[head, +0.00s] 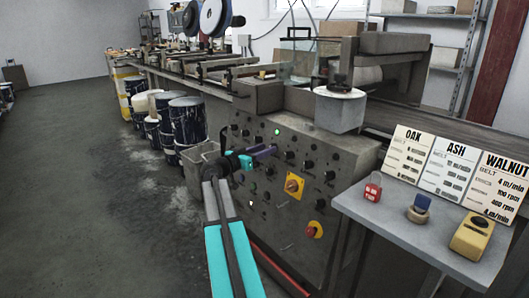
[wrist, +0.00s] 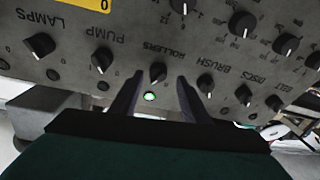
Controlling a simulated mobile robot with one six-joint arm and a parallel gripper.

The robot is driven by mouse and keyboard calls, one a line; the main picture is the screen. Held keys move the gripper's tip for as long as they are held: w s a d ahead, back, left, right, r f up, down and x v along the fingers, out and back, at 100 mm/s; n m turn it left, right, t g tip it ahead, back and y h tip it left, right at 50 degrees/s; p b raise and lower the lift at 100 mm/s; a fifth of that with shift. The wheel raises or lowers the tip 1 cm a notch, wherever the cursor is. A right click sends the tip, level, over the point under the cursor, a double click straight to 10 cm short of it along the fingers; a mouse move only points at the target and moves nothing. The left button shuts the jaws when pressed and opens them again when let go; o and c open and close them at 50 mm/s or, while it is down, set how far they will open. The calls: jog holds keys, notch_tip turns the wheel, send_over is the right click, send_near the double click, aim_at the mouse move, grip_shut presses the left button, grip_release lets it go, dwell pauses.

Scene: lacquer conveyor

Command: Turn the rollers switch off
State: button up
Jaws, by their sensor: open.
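The rollers switch (wrist: 157,72) is a black rotary knob with a pale pointer mark, under an upside-down ROLLERS label in the wrist view. A green lamp (wrist: 150,96) beside it is lit. My gripper (wrist: 159,86) is open, with one dark finger on each side of this knob and visible gaps. Whether the fingertips reach around the knob in depth is unclear. In the head view my gripper (head: 264,152) is at the control panel (head: 262,222), and its fingers hide part of the panel there.
The pump knob (wrist: 102,59) and brush knob (wrist: 205,85) flank the rollers switch; their nearby lamps look dark. A yellow-backed knob (head: 293,186) sits lower right on the panel. A grey table (head: 400,232) with recipe cards stands right. Paint buckets (head: 187,118) stand left.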

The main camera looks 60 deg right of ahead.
jog(key=shift+s+d, duration=0.15)
jog(key=shift+d, duration=0.5)
